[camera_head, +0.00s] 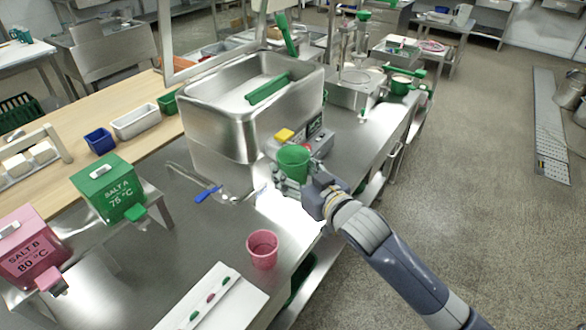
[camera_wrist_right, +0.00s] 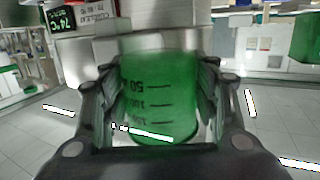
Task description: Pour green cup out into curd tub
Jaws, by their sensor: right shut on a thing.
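The green cup (camera_head: 293,162) is held by my right gripper (camera_head: 290,180) in front of the large steel tub, above the steel counter. In the right wrist view the green cup (camera_wrist_right: 158,95) sits between the two fingers, with dark volume marks on its wall. The cup looks about upright; its contents cannot be made out. The curd tub is most likely the big rectangular steel tub (camera_head: 215,125), with a green bar (camera_head: 268,88) lying in its open top. The cup is outside the tub, near its front right corner. My left gripper does not show.
A green salt box (camera_head: 108,190) and a pink salt box (camera_head: 30,245) are at the left. A blue-handled tool (camera_head: 207,194) lies before the tub. A yellow-topped device (camera_head: 285,135) stands beside it.

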